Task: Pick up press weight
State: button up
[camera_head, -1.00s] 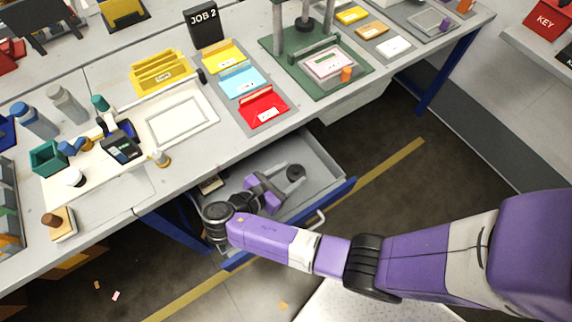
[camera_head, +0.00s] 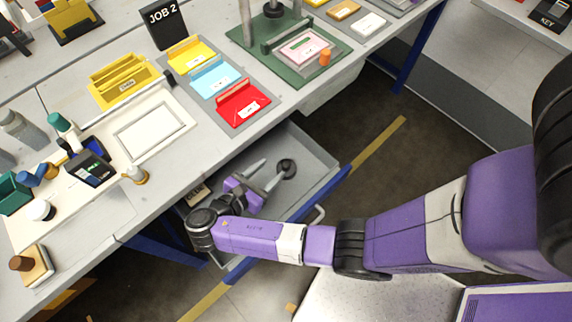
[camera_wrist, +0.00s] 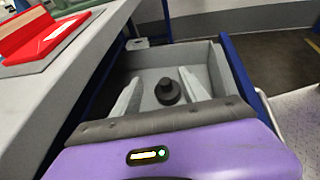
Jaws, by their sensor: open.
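The press weight (camera_wrist: 168,91), a dark round disc with a knob on top, stands upright in the open drawer (camera_wrist: 203,55). In the head view the weight (camera_head: 287,168) sits toward the far end of the drawer. My gripper (camera_head: 273,175) is inside the drawer's outline with its two pale fingers spread apart and empty. In the wrist view the weight lies ahead, between the lines of my gripper's fingers (camera_wrist: 160,92). I cannot tell how high the fingers are above the drawer floor.
The drawer's blue front (camera_head: 335,185) with a handle borders my arm, and the table edge overhangs its other side. A small dark item (camera_head: 197,193) lies in the drawer's near end. Red, blue and yellow trays (camera_head: 243,104) and a green press (camera_head: 290,70) stand on the table.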

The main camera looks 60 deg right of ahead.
jog(key=b, duration=0.4)
send_near(289, 162)
jog(key=shift+w+f, duration=0.3)
jog(key=shift+f, duration=0.1)
jog(key=x, duration=1.2)
jog(key=shift+a, duration=0.1)
jog(key=shift+c, duration=0.2)
jog(key=c, duration=1.1)
jog(key=shift+f, duration=0.1)
